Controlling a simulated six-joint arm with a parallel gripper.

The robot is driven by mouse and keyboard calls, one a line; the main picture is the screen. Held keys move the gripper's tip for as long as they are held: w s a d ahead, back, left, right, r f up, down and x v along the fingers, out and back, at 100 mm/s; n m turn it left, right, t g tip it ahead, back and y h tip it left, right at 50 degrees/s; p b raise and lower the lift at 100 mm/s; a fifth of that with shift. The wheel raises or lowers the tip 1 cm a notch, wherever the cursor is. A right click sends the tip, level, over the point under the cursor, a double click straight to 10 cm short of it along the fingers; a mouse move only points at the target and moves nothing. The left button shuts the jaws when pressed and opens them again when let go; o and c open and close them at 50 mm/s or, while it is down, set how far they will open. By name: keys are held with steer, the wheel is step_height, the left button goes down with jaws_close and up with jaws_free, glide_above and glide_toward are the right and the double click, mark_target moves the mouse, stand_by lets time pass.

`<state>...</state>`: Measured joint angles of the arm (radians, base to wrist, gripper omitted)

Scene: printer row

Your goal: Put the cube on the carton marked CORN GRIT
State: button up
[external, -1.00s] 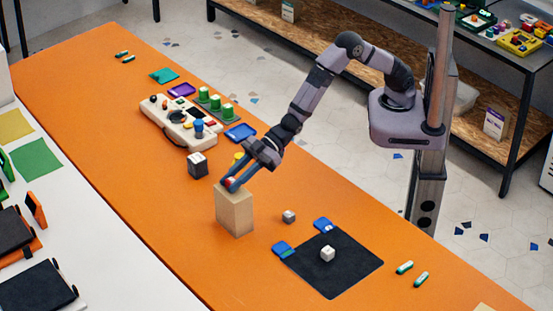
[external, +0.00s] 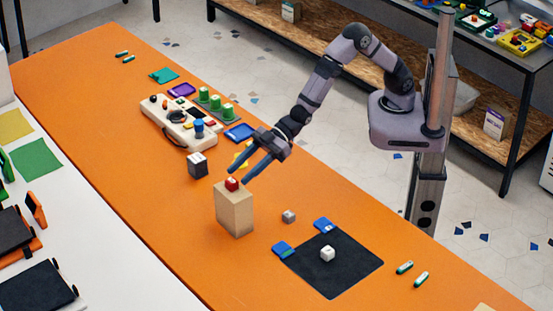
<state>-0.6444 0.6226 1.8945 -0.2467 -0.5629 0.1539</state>
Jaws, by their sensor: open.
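A small red cube (external: 232,184) with a pale mark on its side rests on top of a tan carton (external: 235,212). The carton stands upright on the orange table, and no lettering can be read on the sides I see. My gripper (external: 238,180) is open and empty, with its two blue fingers apart, just above and behind the cube. The fingers look clear of the cube.
A dark box with a pale top (external: 197,165) stands left of the carton. A small grey cube (external: 289,216) lies to its right. A black mat (external: 345,270) holds a white cube (external: 327,253). A control panel (external: 182,122) stands farther back. Orange table in front is clear.

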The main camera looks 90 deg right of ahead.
steer(key=b+v, duration=0.1)
steer(key=v, duration=0.7)
steer(key=shift+f, duration=0.1)
steer(key=s+d+f+m+g+h, duration=0.1)
steer(key=d+f+m+h, duration=0.15)
steer(key=d, duration=0.85)
steer(key=s+d+f+m+g+h, duration=0.15)
steer(key=d+f+h, duration=0.25)
steer(key=d, duration=0.6)
steer(key=s+d+f+m+g+h, duration=0.1)
steer(key=s+d+f+m+g, duration=0.1)
steer(key=s+d, duration=0.5)
steer(key=s+d+f+m+g+h, duration=0.1)
steer(key=s+d+g, duration=0.4)
steer(key=s, duration=0.7)
steer(key=d+m+h, duration=0.1)
steer(key=d+m, duration=0.1)
steer(key=shift+s+d+f, duration=0.15)
steer(key=shift+d+f, duration=0.2)
steer(key=shift+f, duration=0.05)
steer(key=shift+r+p, duration=0.4)
steer(key=shift+r, duration=0.15)
